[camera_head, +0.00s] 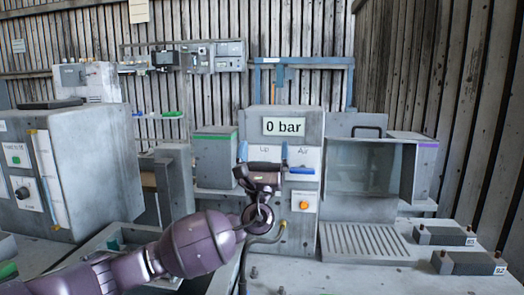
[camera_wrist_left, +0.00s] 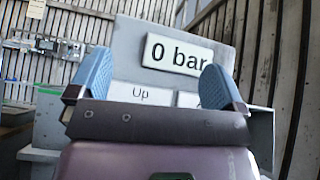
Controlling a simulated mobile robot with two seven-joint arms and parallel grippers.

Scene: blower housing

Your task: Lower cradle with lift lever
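A grey control panel (camera_head: 312,124) stands in the middle of the head view, with a "0 bar" display (camera_head: 284,126) and the labels "Up" and "Air" below it. My left gripper (camera_head: 264,148) is in front of the "Up" label (camera_wrist_left: 140,93), its two blue fingers spread apart with nothing seen between them. In the left wrist view the gripper (camera_wrist_left: 157,85) faces the panel. I see no lift lever; the gripper covers the area under "Up". A blue handle (camera_head: 301,171) sits under "Air". I cannot make out the cradle. My right gripper is not in view.
An orange button (camera_head: 304,205) is low on the panel. A glass-fronted chamber (camera_head: 362,167) and a slotted grate (camera_head: 362,242) stand to the right. A grey cabinet (camera_head: 95,165) is at left. Dark blocks (camera_head: 468,262) lie at the right front.

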